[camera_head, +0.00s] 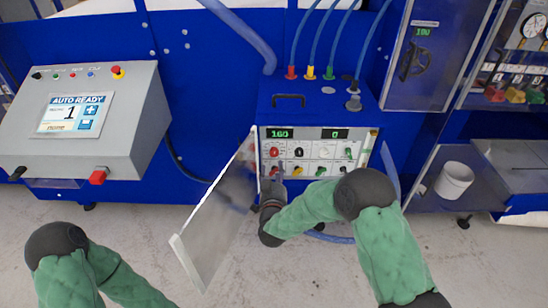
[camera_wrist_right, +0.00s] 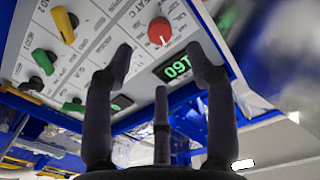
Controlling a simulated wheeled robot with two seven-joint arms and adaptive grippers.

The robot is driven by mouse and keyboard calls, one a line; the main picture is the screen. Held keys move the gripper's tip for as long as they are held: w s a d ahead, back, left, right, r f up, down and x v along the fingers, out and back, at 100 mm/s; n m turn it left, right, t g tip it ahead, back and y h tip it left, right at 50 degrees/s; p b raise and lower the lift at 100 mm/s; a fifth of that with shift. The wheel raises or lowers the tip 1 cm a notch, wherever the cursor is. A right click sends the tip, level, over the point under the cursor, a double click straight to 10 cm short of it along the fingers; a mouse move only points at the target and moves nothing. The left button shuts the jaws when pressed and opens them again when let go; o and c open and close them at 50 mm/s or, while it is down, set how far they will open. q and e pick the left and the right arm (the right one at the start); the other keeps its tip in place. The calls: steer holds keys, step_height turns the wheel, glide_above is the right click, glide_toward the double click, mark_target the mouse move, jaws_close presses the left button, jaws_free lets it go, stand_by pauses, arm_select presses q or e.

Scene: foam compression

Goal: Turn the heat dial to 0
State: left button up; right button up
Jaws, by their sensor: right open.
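The heat dial is a round red knob (camera_head: 274,152) on the white panel of the blue control box (camera_head: 330,103). In the right wrist view the red knob (camera_wrist_right: 159,32) sits beside a "HEAT C" label. The green display (camera_head: 280,134) above it reads 160; it also shows in the right wrist view (camera_wrist_right: 176,67). My right gripper (camera_head: 271,179) is just below the knob in the head view. In the right wrist view its dark fingers (camera_wrist_right: 159,60) are spread and empty, apart from the knob. My left gripper is out of view; only its arm shows at lower left.
A clear hinged door (camera_head: 215,215) stands open left of the panel, close to my right gripper. Other knobs, including a yellow one (camera_wrist_right: 63,25) and a green one (camera_wrist_right: 42,61), share the panel. A grey console (camera_head: 90,120) stands left. A white cup (camera_head: 454,181) is at right.

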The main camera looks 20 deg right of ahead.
mark_target(274, 155)
steer(key=b+x, duration=0.1)
steer(key=x, duration=0.7)
steer(key=shift+w+d+f, duration=0.1)
steer(key=shift+w, duration=0.15)
jaws_close()
